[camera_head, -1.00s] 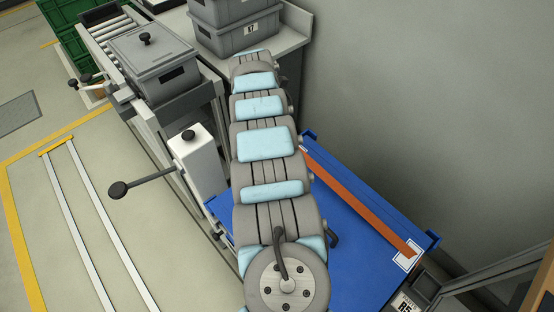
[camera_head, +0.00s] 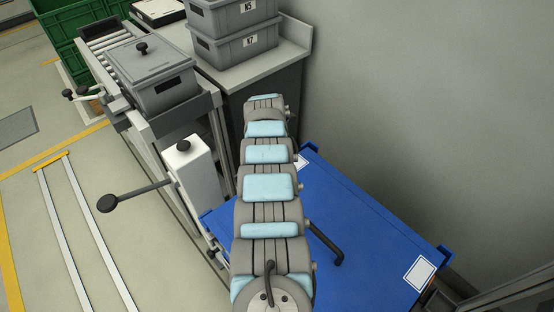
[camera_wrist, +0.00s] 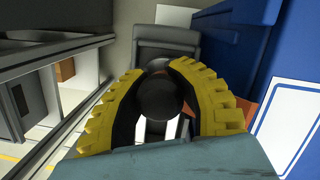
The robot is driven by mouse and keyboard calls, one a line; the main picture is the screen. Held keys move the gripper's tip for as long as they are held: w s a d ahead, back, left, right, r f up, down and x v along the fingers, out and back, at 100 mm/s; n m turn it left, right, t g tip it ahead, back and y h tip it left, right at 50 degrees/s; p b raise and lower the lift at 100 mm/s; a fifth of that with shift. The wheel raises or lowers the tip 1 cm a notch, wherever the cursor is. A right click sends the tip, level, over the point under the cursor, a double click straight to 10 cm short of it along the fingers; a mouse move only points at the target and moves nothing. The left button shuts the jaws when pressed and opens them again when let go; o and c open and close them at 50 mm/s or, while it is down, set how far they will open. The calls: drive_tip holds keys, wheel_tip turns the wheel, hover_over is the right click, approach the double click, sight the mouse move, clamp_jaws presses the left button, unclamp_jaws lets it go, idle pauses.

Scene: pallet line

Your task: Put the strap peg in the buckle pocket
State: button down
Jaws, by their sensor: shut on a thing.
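My gripper (camera_wrist: 159,68) shows in the wrist view, its two yellow ribbed fingers closed around a dark round-ended piece (camera_wrist: 158,98), which looks like the strap peg. A bit of orange strap (camera_wrist: 246,111) shows behind the right finger. A dark grey block (camera_wrist: 166,42) lies beyond the fingertips; I cannot tell whether it is the buckle or its pocket. In the head view my arm hides the gripper and the peg, and no strap shows.
A blue deck (camera_head: 375,235) with white labels (camera_head: 420,273) lies right of my arm, beside the wall. A black bent handle (camera_head: 326,246) sticks out over it. On the left are a lidded grey bin (camera_head: 150,80), a white post with a lever (camera_head: 190,170) and stacked grey bins (camera_head: 235,40).

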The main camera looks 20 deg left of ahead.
drive_tip(key=shift+f, duration=0.35)
drive_tip(key=shift+f, duration=0.15)
drive_tip(key=c, duration=0.9)
unclamp_jaws()
drive_tip(key=shift+r+p, duration=0.5)
drive_tip(key=p+v, duration=0.6)
drive_tip(key=v, duration=0.5)
drive_tip(key=shift+r+p, duration=0.15)
drive_tip(key=shift+p, duration=0.15)
